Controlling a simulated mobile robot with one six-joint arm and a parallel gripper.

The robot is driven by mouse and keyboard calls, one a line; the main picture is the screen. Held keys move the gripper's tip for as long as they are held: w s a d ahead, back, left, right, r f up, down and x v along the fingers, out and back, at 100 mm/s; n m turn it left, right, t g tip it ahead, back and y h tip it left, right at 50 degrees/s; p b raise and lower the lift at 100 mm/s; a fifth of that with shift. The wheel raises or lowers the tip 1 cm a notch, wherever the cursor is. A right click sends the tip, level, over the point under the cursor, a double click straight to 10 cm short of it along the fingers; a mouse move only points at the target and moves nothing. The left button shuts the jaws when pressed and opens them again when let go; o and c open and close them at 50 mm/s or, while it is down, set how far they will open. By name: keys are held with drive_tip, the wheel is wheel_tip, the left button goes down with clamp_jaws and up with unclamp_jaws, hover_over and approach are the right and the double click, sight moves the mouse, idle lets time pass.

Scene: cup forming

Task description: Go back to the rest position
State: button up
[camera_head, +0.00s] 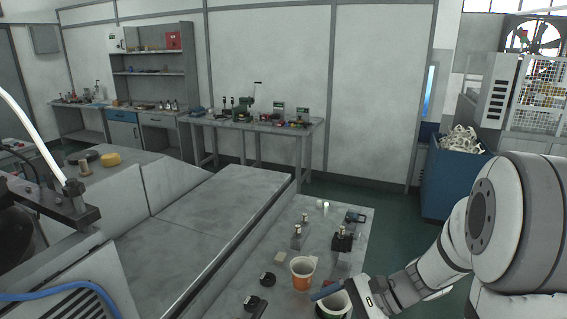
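My arm reaches in from the right, and my gripper (328,291) is low in the picture, just right of centre. One dark blue finger shows at the rim of a white cup (333,306) with a dark inside, cut off by the bottom edge. I cannot tell whether the finger touches this cup, or whether the gripper is open or shut; the other finger is not clearly visible. An orange and white cup (302,273) stands upright on the grey table, left of the gripper and apart from it.
The grey table (320,252) carries small metal-topped fixtures (341,240), a pale block (280,258) and black knobs (267,279). A long grey machine bed (220,200) lies to the left. A blue bin (450,180) stands behind my arm. Green floor is free beyond the table.

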drive_tip(key=s+d+r+n+t+h, duration=0.3)
drive_tip(key=s+d+r+n+h, duration=0.2)
drive_tip(key=s+r+n+h, duration=0.2)
drive_tip(key=s+n+h, duration=0.2)
drive_tip(key=n+h, duration=0.2)
drive_tip(key=n, duration=0.1)
